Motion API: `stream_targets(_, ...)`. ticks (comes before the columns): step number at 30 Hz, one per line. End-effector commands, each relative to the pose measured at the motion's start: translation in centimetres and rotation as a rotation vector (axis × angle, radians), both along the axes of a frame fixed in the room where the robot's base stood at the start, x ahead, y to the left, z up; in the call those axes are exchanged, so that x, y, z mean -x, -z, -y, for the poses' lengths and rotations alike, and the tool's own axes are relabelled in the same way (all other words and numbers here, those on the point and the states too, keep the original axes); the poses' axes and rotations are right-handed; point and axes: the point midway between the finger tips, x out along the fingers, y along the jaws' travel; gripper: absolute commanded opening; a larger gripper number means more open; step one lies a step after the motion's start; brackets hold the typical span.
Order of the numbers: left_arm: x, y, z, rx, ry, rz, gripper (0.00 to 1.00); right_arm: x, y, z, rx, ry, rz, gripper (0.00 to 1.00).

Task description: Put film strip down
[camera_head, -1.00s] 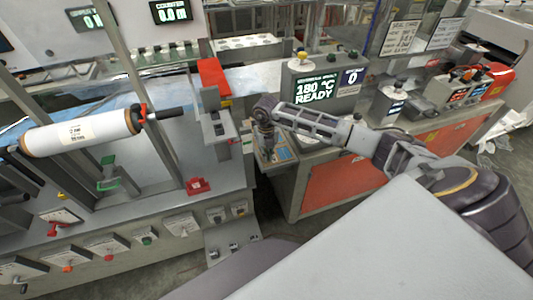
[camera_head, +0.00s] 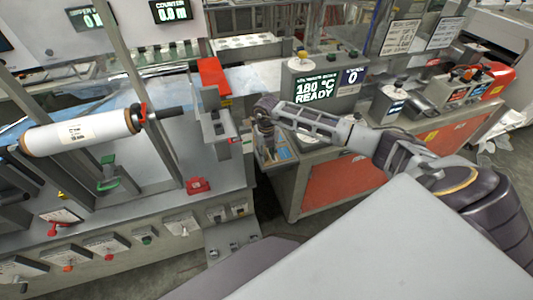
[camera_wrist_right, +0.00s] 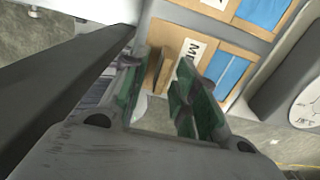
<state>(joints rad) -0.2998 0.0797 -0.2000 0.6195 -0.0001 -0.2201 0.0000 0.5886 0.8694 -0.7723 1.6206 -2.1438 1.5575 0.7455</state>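My right gripper (camera_head: 265,142) points down over a tan tray (camera_head: 262,160) with blue pieces in it, at the left end of the orange-fronted bench. In the right wrist view its two green-padded fingers (camera_wrist_right: 160,88) stand apart, with a gap between them. Brown upright dividers of the tray show beyond the gap, next to a white label. Blue pieces (camera_wrist_right: 232,76) lie in the tray's compartments to the right. I cannot make out a film strip between the fingers. My left gripper is not in view.
A heater box (camera_head: 318,85) reading 180 °C READY stands behind my right arm. A machine with a white film roll (camera_head: 75,134) and a red block (camera_head: 213,76) is on the left. A round white dial (camera_wrist_right: 308,104) is right of the gripper in the wrist view.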

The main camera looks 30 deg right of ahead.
Motion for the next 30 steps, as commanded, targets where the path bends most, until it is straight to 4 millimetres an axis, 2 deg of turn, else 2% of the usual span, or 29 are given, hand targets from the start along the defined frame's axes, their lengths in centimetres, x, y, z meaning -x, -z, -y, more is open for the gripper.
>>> stream_targets(8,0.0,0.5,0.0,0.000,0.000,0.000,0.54,-0.1,-3.2,0.0,0.001,0.000,0.004,0.29)
stream_targets(21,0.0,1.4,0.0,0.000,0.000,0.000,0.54,-0.1,-9.6,-0.1,0.000,0.000,0.004,0.29)
stream_targets(30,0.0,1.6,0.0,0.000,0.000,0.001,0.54,-0.1,-11.8,-0.1,0.000,0.000,0.001,0.29)
